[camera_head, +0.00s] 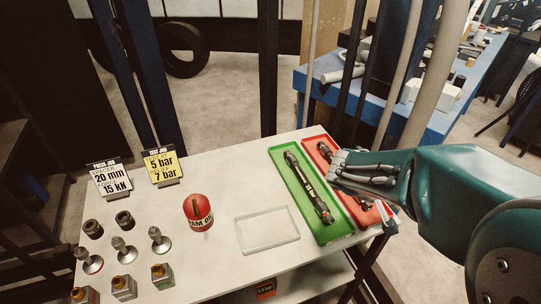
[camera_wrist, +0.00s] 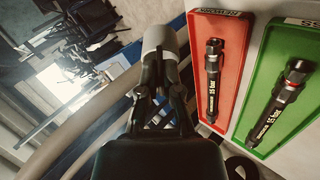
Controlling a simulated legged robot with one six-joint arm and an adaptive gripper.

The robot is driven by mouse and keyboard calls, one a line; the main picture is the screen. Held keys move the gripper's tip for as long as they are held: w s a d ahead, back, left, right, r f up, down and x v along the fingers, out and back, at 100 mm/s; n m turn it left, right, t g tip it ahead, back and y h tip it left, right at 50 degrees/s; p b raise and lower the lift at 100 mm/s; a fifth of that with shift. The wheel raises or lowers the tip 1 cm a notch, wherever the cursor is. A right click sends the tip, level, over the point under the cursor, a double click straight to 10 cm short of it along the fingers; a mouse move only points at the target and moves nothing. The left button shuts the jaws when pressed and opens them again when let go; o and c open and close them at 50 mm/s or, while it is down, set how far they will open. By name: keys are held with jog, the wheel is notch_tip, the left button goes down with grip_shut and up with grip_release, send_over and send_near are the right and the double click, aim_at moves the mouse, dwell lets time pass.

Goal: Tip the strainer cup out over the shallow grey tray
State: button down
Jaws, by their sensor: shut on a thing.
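A shallow pale grey tray (camera_head: 267,247) lies empty on the white table, left of the green tray. My gripper (camera_head: 337,162) reaches in from the right, in front of part of the red tray in the head view. In the wrist view my gripper (camera_wrist: 160,72) has its dark fingers close together, shut on a pale grey cylindrical piece (camera_wrist: 159,40). I cannot tell for certain that this is the strainer cup. Its opening and contents are hidden, and it is not clear in the head view.
A green tray (camera_head: 282,178) and a red tray (camera_head: 314,147) each hold a black hose. A red round button (camera_head: 198,209), several metal fittings (camera_head: 125,250) and two signs (camera_head: 163,167) stand to the left. Dark posts and pale pipes rise behind the table.

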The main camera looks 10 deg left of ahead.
jog(key=s+a+r+n+y, duration=0.1)
jog(key=a+r+y, duration=0.2)
jog(key=a, duration=0.5)
jog(key=s+a+r+n+g+y, duration=0.1)
jog(key=a+r+y, duration=0.3)
jog(key=a, duration=0.5)
jog(key=s+a+r+n+y, duration=0.1)
jog(key=a+r+y, duration=0.3)
jog(key=a, duration=0.5)
jog(key=shift+s+a+r+g, duration=0.25)
jog(key=shift+s+g, duration=0.15)
jog(key=shift+s, duration=0.3)
